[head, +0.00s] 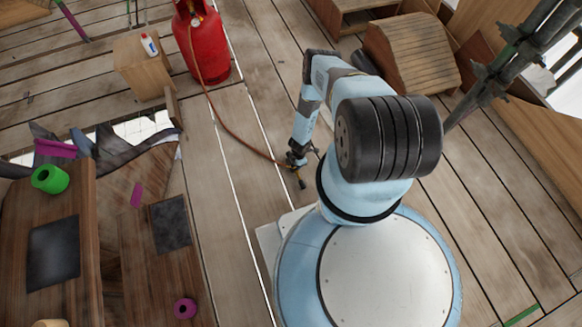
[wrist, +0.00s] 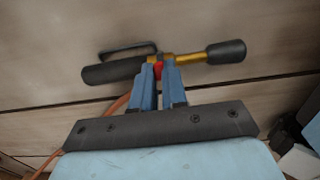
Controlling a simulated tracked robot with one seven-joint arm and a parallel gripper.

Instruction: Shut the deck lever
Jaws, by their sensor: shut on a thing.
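A hand torch (wrist: 112,72) with a dark grip, a brass tube and a black nozzle lies across the wrist view, above the deck planks. A thin dark lever (wrist: 125,49) runs along the grip's upper side; a narrow gap shows between them. My gripper (wrist: 160,66) has its two blue fingers close together on the torch's middle, by a small red part. The fingers hide some of that spot. In the head view my gripper (head: 297,160) is low over the deck at the hose's end, and the torch (head: 301,183) is small and partly hidden.
An orange hose (head: 228,126) runs from a red gas cylinder (head: 201,45) to the torch. A wooden box (head: 140,65) with a small bottle stands beside the cylinder. A torn opening (head: 140,128) lies at left; scaffold poles (head: 510,55) stand at right. Planks around my gripper are mostly clear.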

